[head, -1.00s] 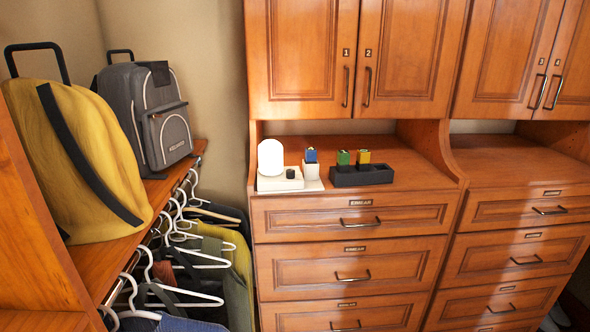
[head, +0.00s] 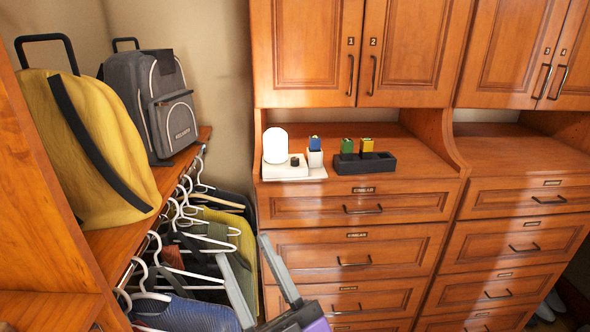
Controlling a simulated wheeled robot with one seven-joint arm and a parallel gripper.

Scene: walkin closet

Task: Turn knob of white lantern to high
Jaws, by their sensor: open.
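The white lantern (head: 275,146) stands on the wooden counter at the left end, under the cabinet doors. It has a rounded white globe on a pale base. A small dark knob (head: 294,161) sits on the base, to the right of the globe. Which setting the knob points to is too small to tell. My gripper (head: 249,256) shows at the bottom of the head view, with two grey fingers spread apart and nothing between them. It is in front of the drawers and hangers, well below the lantern and apart from it.
Beside the lantern, a white holder (head: 315,159) carries a blue block. A black tray (head: 348,168) with green and yellow blocks stands to its right. The counter (head: 425,166) is clear further right. Hanging clothes, a yellow bag (head: 110,150) and a grey backpack (head: 150,105) fill the left.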

